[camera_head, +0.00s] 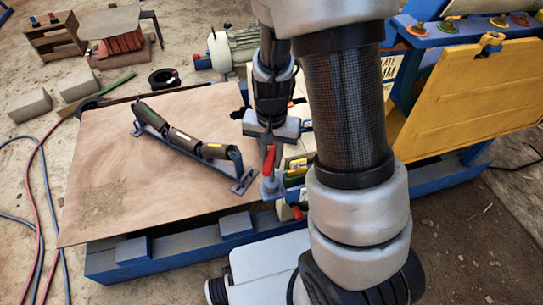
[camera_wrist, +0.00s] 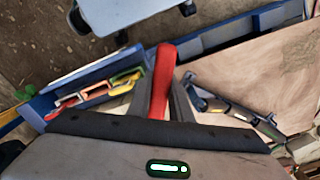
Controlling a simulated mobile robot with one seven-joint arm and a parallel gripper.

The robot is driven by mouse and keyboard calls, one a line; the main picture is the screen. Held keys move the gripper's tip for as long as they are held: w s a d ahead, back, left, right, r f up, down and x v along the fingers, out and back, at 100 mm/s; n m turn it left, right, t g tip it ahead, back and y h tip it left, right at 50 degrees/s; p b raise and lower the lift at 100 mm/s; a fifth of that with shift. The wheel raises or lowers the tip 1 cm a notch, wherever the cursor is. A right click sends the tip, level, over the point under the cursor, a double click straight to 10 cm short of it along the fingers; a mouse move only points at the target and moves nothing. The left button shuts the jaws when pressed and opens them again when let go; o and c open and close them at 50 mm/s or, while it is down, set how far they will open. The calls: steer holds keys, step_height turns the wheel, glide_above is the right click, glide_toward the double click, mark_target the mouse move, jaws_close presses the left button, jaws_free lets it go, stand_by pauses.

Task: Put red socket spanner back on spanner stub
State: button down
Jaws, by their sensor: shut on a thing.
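The red socket spanner (camera_wrist: 163,70) is between the two fingers of my gripper (camera_wrist: 160,100) in the wrist view, its red handle pointing away from the palm. My gripper is shut on it. In the head view, my gripper (camera_head: 271,140) points down at the right edge of the brown board, and the red spanner (camera_head: 268,161) shows below it, above a blue bracket. I cannot make out the spanner stub for certain in either view. My arm covers part of the area to the right of the gripper.
A blue tray (camera_wrist: 42,103) with red, green and yellow pieces lies left of the spanner in the wrist view. A roller frame (camera_head: 182,139) lies on the brown board (camera_head: 100,170). A yellow panel (camera_head: 465,95) stands at right. The board's left part is clear.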

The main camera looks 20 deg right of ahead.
steer(key=shift+f+b, duration=0.35)
steer(key=shift+f, duration=0.2)
steer(key=c, duration=1.5)
jaws_free()
steer(key=shift+c, duration=0.2)
step_height(320, 180, up, 18)
steer(key=f+p, duration=0.1)
steer(key=p, duration=0.4)
steer(key=s+r+n+t, duration=0.6)
steer(key=s+r, duration=0.6)
steer(key=r, duration=0.3)
step_height(320, 180, up, 14)
steer(key=p, duration=1.4)
steer(key=shift+r, duration=0.25)
